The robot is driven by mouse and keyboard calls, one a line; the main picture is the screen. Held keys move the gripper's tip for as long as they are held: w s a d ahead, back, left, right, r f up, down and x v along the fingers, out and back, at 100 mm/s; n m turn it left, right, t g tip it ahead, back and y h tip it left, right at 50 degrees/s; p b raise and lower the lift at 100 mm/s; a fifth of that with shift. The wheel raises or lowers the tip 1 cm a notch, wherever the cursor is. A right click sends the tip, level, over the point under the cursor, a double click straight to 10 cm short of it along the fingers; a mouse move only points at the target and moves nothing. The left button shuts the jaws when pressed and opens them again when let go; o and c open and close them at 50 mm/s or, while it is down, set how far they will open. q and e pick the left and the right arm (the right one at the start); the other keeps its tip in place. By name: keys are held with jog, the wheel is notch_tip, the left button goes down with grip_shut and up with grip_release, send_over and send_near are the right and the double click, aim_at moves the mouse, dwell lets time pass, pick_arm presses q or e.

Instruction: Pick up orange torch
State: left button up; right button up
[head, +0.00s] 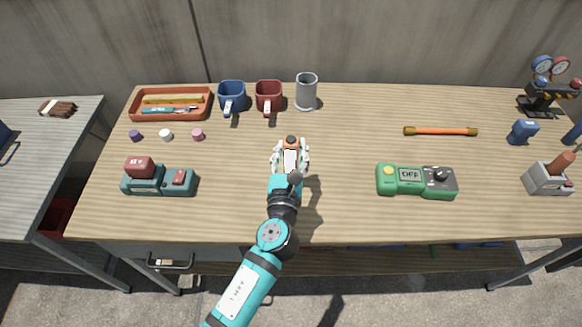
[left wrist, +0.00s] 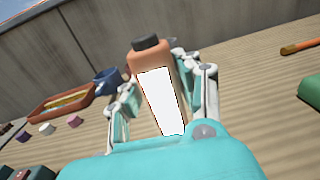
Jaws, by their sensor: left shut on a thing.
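My left gripper (head: 291,151) is shut on an orange block-shaped thing (head: 291,141) with a dark round cap and a white label, at the middle of the table. In the left wrist view the orange thing (left wrist: 147,62) stands between the two fingers of my left gripper (left wrist: 163,92), cap away from the palm. I cannot tell whether it touches the table, as the fingers and palm hide its lower part. A thin orange rod (head: 440,131) with darker ends lies apart, right of the gripper. My right gripper is not in view.
Blue (head: 232,95) and red (head: 268,94) mugs and a grey tankard (head: 306,92) stand behind the gripper. An orange-brown tray (head: 172,117) is back left. A teal device (head: 158,188) is left, a green meter (head: 416,193) right. Gauges (head: 543,88) and a grey holder (head: 546,182) are far right.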

pick_arm(q)
grip_shut()
jog(key=shift+r, duration=0.1)
